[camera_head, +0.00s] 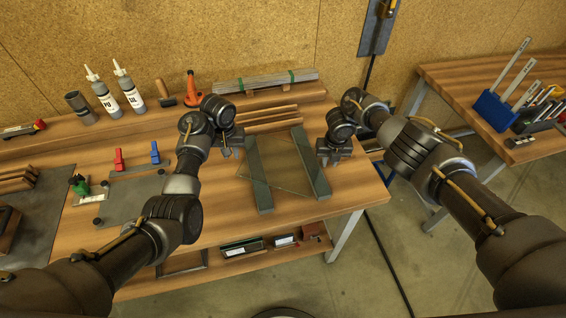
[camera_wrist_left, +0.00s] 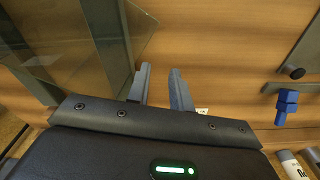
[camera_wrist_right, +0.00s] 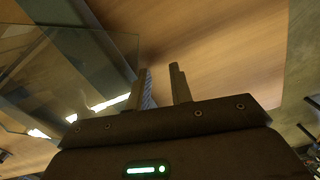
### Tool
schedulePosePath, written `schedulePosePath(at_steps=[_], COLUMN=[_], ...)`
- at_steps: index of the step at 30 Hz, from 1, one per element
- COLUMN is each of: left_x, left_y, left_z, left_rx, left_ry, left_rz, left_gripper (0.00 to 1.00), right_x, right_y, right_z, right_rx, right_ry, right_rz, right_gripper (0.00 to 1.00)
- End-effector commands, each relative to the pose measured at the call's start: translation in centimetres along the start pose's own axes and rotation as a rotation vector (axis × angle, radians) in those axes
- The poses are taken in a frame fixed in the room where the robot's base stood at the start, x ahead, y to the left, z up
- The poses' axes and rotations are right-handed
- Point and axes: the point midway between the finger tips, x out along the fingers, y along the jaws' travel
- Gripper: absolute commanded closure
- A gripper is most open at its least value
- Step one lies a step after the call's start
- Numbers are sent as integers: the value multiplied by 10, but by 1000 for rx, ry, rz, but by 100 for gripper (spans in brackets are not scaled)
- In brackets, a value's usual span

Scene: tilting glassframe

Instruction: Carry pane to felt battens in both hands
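The clear glass pane (camera_head: 284,178) lies at a slant across two dark grey felt battens on the bench. The left batten (camera_head: 258,178) and the right batten (camera_head: 311,163) run front to back. My left gripper (camera_head: 233,150) is low beside the pane's left side. In the left wrist view its two fingers (camera_wrist_left: 159,72) are apart and empty, close to the pane's edge (camera_wrist_left: 141,32). My right gripper (camera_head: 333,158) is just right of the right batten. In the right wrist view its fingers (camera_wrist_right: 159,70) are apart and empty, beside the pane's edge (camera_wrist_right: 120,48).
Wooden strips (camera_head: 272,117) lie behind the battens, and a bundled stack (camera_head: 265,82) is on the back shelf. Red (camera_head: 118,159) and blue (camera_head: 155,152) clamps stand on a grey plate at the left. Bottles (camera_head: 103,93) stand behind. The front bench strip is clear.

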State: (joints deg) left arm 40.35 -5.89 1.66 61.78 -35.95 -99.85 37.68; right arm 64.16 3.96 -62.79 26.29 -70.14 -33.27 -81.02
Motion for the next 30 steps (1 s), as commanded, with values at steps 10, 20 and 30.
schedulePosePath(at_steps=[10,20,30], left_x=[-58,-66,-66], left_y=[1,0,0], left_z=[0,0,0], left_rx=[0,1,1], left_ry=[1,-1,-1], left_rz=[1,1,1], left_gripper=[78,78,78], right_x=[0,-2,-61], right_y=[0,0,0], right_z=[0,0,2], right_rx=[0,0,-5], right_ry=[0,-1,-7], right_rz=[0,1,2], right_gripper=[78,78,78])
